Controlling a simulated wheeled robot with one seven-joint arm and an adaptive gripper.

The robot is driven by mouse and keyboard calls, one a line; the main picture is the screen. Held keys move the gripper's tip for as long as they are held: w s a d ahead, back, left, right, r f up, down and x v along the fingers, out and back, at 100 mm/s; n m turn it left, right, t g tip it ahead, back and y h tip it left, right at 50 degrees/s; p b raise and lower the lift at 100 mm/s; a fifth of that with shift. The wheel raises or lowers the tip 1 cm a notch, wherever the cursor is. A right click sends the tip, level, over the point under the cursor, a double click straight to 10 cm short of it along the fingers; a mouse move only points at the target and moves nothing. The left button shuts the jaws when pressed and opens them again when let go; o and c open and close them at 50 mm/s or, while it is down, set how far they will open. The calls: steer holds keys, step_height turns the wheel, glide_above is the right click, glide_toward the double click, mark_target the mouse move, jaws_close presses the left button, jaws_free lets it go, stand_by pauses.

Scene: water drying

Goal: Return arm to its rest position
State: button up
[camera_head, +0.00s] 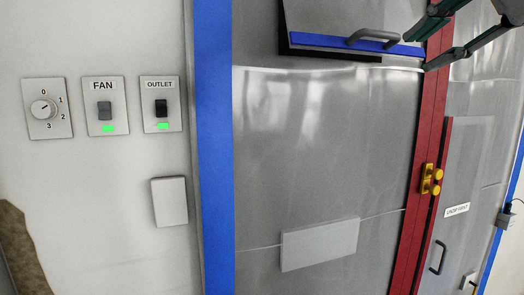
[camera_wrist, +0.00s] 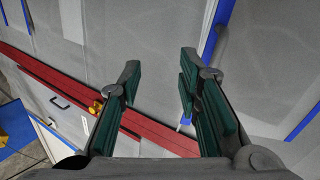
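My gripper (camera_wrist: 160,82) is open and empty in the wrist view, its two green-padded fingers apart with plastic sheeting beyond them. In the head view its fingers (camera_head: 432,48) reach in at the top right, in front of the red strip (camera_head: 408,225) and near the dark handle (camera_head: 374,39) on the blue-edged flap. I cannot tell whether a finger touches anything. The rest of my arm is outside the head view.
A grey plastic sheet wall (camera_head: 320,150) with a blue frame strip (camera_head: 213,150) fills the middle. Yellow latches (camera_head: 431,179) sit on the red strip. FAN (camera_head: 105,107) and OUTLET (camera_head: 161,104) switches, both with green lights, and a dial (camera_head: 46,108) are on the left wall.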

steer(key=s+a+f+n+g+h, duration=0.1)
steer(key=s+f+n, duration=0.3)
steer(key=f, duration=0.7)
steer(key=s+a+f+n+g+h, duration=0.1)
steer(key=s+a+f+n+g, duration=0.1)
steer(key=f, duration=0.9)
steer(key=s+a+f+n+g+h, duration=0.1)
steer(key=s+a+f+n+g, duration=0.1)
steer(key=s+f+n, duration=0.4)
step_height(320, 180, down, 6)
steer(key=shift+s+r+n+g+h, duration=0.15)
steer(key=shift+s+n+g+h, duration=0.2)
steer(key=shift+g, duration=0.35)
